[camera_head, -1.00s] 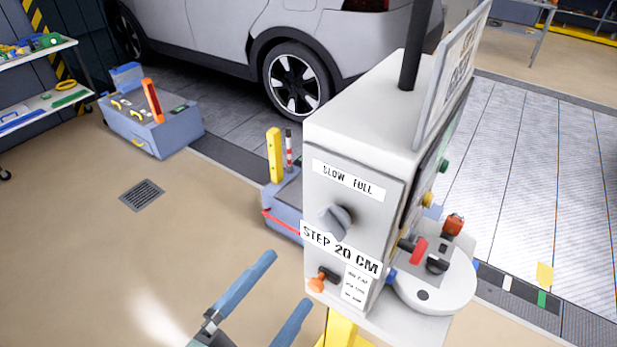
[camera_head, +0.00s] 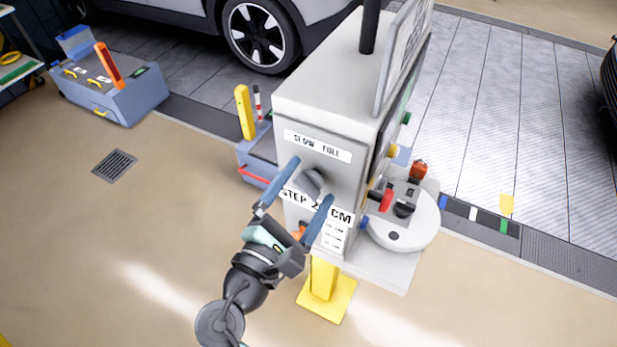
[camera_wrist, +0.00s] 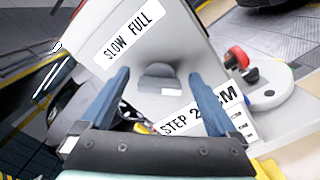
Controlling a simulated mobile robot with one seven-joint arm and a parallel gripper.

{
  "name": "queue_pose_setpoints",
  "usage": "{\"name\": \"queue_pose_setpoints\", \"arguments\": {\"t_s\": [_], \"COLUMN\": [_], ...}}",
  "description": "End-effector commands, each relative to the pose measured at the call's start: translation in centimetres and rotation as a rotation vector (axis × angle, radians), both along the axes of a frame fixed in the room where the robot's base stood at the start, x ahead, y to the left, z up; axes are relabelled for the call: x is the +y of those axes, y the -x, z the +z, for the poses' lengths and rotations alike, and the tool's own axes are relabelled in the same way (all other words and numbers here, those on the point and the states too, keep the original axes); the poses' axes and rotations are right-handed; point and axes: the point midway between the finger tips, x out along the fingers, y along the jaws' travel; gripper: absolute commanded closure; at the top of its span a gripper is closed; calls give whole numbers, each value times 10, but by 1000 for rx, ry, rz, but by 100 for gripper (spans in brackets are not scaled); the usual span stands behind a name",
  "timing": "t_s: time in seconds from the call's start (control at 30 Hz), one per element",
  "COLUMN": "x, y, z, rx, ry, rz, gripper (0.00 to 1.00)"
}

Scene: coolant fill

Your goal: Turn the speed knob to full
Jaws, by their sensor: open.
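The grey speed knob (camera_head: 312,181) sits on the front face of the white control box (camera_head: 335,85), under the "SLOW FULL" label (camera_head: 318,146). In the wrist view the knob (camera_wrist: 160,82) appears between and beyond my fingertips, with the label (camera_wrist: 133,36) above left. My gripper (camera_head: 308,183) is open, its two blue fingers spread in front of the box face, one to the left and one to the lower right of the knob. In the wrist view my gripper (camera_wrist: 158,74) looks empty. Whether a finger touches the knob I cannot tell. The knob's pointer direction is unclear.
A "STEP 20 CM" label (camera_head: 342,215) is below the knob, partly covered by my fingers. A round white shelf (camera_head: 425,227) with a red-handled part (camera_head: 386,200) juts out at the right. A yellow foot (camera_head: 338,301) stands below.

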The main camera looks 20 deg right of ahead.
Motion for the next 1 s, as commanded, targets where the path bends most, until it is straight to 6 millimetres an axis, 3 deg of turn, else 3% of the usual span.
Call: {"name": "queue_pose_setpoints", "arguments": {"t_s": [0.37, 0.87, 1.0], "x": [-6, -6, -6], "y": [-5, -4, -4], "z": [0, 0, -1], "rx": [0, -1, -5], "ry": [-1, -1, -4], "rz": [1, 0, 0], "gripper": [5, 91, 91]}}
